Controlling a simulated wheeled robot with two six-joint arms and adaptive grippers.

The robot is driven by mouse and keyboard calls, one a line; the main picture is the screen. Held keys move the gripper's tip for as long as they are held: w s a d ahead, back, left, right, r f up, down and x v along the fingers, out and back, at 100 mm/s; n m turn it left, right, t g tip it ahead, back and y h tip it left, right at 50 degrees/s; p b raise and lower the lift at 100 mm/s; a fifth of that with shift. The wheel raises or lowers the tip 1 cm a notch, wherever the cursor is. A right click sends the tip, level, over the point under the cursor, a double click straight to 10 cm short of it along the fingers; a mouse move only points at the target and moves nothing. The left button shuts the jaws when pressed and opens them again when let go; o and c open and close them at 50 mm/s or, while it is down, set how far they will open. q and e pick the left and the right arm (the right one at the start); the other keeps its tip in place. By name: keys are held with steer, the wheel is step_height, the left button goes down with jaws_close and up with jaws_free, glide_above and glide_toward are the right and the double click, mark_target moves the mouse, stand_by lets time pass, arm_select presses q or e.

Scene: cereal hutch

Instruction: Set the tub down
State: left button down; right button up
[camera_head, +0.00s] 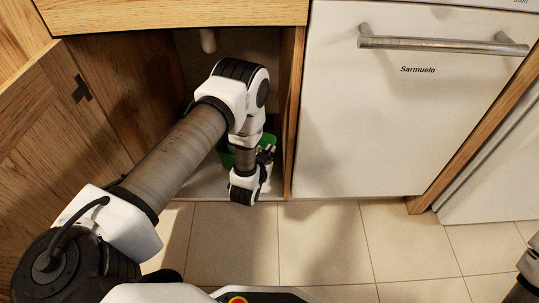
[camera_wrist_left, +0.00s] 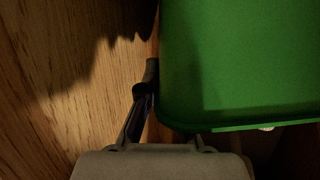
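The green tub (camera_head: 226,158) is inside the open cabinet in the head view, low down and largely hidden behind my left arm. In the left wrist view the tub (camera_wrist_left: 240,65) fills the upper right. My left gripper (camera_head: 268,153) is at the tub in the head view. In the wrist view one dark finger of the left gripper (camera_wrist_left: 152,88) presses against the tub's left edge; the other finger is hidden by the tub. The gripper looks shut on the tub's edge. The tub's underside and its contact with the cabinet floor are hidden. My right gripper is not in view.
The wooden cabinet door (camera_head: 60,125) stands open at left. A wooden side panel (camera_head: 292,110) bounds the opening on the right, beside a white dishwasher (camera_head: 400,120). A pipe (camera_head: 208,40) hangs above. The tiled floor (camera_head: 320,240) in front is clear.

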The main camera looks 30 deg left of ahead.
arm_select(q)
steer(key=c, duration=1.3)
jaws_free()
steer(key=shift+s+r, duration=0.1)
steer(key=shift+r, duration=0.1)
steer(key=p+v, duration=0.6)
steer(key=v, duration=0.5)
steer(key=shift+s, duration=0.4)
